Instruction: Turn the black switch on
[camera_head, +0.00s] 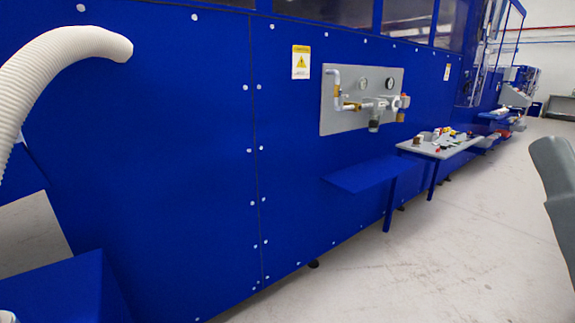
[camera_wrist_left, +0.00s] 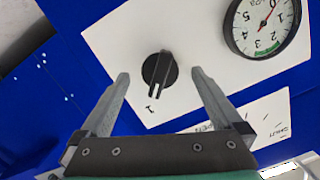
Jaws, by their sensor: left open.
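The black switch (camera_wrist_left: 158,70) is a round rotary knob with a raised grip bar, mounted on a white panel (camera_wrist_left: 120,35) in the left wrist view. Its bar points down and slightly left, toward a "1" mark printed on the panel. My left gripper (camera_wrist_left: 158,82) is open, with one finger on each side of the knob in the picture. The fingers appear apart from the knob; the exact depth gap is hard to tell. The switch and the left gripper do not show in the head view. My right gripper is not in view.
A pressure gauge (camera_wrist_left: 265,22) sits right of the switch, with a printed label (camera_wrist_left: 262,118) below it. The head view shows a blue machine wall (camera_head: 190,150), a plumbing panel (camera_head: 330,115), a blue shelf (camera_head: 365,177), a cluttered table (camera_head: 430,150) and open floor.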

